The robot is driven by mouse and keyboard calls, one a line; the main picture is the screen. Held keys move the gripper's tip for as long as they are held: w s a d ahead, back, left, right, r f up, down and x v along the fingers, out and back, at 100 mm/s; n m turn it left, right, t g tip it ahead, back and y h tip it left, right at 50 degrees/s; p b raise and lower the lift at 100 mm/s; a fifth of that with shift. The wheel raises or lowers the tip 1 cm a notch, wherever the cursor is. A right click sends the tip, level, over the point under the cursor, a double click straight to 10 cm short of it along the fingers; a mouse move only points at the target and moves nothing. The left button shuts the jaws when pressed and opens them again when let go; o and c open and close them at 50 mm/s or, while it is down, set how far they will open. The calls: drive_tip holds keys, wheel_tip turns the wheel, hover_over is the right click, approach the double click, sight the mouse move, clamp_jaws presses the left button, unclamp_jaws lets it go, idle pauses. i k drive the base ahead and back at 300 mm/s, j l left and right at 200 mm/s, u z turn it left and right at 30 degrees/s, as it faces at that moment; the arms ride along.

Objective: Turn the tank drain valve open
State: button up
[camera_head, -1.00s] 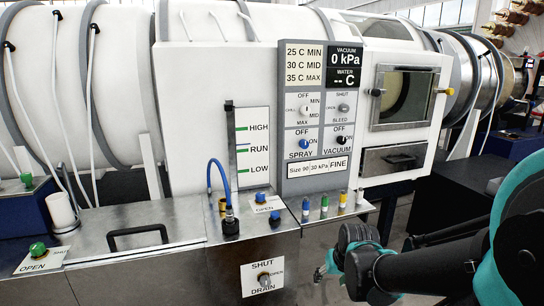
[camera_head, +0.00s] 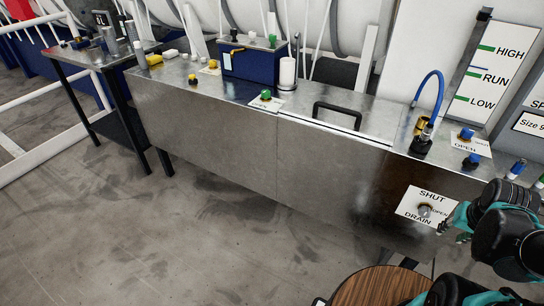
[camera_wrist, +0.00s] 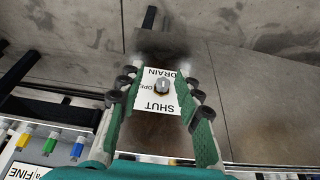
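The tank drain valve is a small grey knob (camera_head: 424,210) on a white plate (camera_head: 407,207) marked SHUT, OPEN and DRAIN, on the front face of the steel tank (camera_head: 230,130). In the wrist view the knob (camera_wrist: 162,86) shows between my fingers, with the plate (camera_wrist: 153,110) upside down around it. My gripper (camera_wrist: 160,82) is open, its green fingers on either side of the knob and apart from it. In the head view my gripper (camera_head: 452,222) is just right of the plate. The exact gap to the knob is hard to judge.
A blue hose (camera_head: 430,90) and a black handle (camera_head: 337,112) are on the tank top. A blue OPEN valve (camera_head: 467,134) and a green valve (camera_head: 265,95) are there too. A round wooden stool top (camera_head: 380,287) stands below.

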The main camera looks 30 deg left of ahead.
sight(424, 212)
drive_tip(key=u, duration=1.1)
drive_tip(key=z, duration=1.15)
drive_tip(key=k+j, duration=0.2)
drive_tip(key=j, duration=0.2)
drive_tip(key=k+j, duration=0.2)
drive_tip(key=j, duration=0.2)
drive_tip(key=k+j, duration=0.15)
drive_tip(key=j, duration=0.25)
drive_tip(key=k+j, duration=0.2)
drive_tip(key=j, duration=0.2)
drive_tip(key=k+j, duration=0.2)
drive_tip(key=j, duration=0.2)
drive_tip(key=k+j, duration=0.2)
drive_tip(key=j, duration=0.2)
drive_tip(key=k+j+z, duration=0.1)
drive_tip(key=j, duration=0.3)
drive_tip(key=i+u, duration=0.1)
drive_tip(key=i, duration=0.45)
